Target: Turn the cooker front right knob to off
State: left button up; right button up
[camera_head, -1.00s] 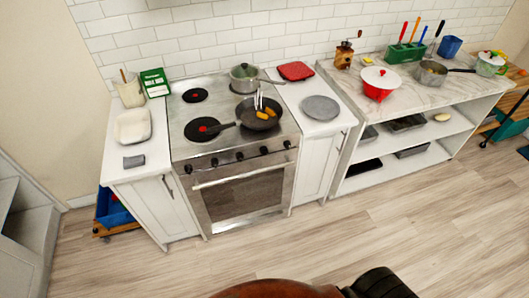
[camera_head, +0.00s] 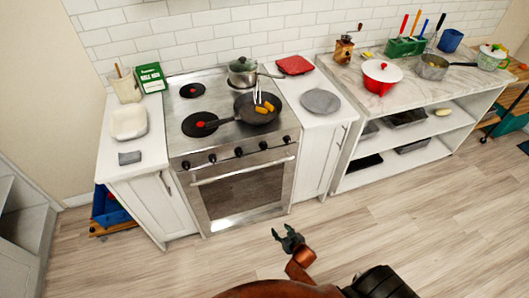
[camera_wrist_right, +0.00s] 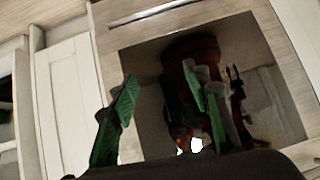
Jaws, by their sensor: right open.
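The cooker (camera_head: 181,137) is a steel stove between two white counters, with a row of several dark knobs along its front edge. The rightmost knob (camera_head: 287,139) sits at the front right corner, above the oven door (camera_head: 243,191). I cannot read any knob's setting. My right gripper (camera_head: 288,236) is open and empty, in front of and below the oven door, apart from the knobs. In the right wrist view, its green-padded fingers (camera_wrist_right: 165,108) are spread before the dark oven glass (camera_wrist_right: 150,65), which reflects my body. No knob is clear there. My left gripper is out of view.
A black pan (camera_head: 246,115) with yellow pieces stands on the front right burner, its handle pointing left. A lidded pot (camera_head: 243,74) is behind it. A grey plate (camera_head: 320,101) lies on the right counter. The floor (camera_head: 190,270) before the cooker is clear.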

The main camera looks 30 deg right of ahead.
jog(key=w+d+r+m+t+b, duration=0.1)
jog(key=w+r+t, duration=0.1)
jog(key=w+r, duration=0.45)
jog(key=w+d+r+t, duration=0.15)
jog(key=w+r, duration=0.25)
jog(key=r, duration=0.5)
jog(key=m+t+h+b, duration=0.1)
jog(key=m+t+h, duration=0.1)
jog(key=t, duration=0.2)
send_near(264, 146)
jog(key=w, duration=0.1)
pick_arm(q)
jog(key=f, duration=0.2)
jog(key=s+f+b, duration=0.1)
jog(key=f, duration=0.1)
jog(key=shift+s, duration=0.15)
pick_arm(e)
jog(key=w+d+f, duration=0.1)
jog(key=w, duration=0.6)
jog(key=shift+w+d, duration=0.15)
jog(key=shift+d, duration=0.15)
jog(key=shift+c, duration=0.3)
jog(key=c, duration=1.1)
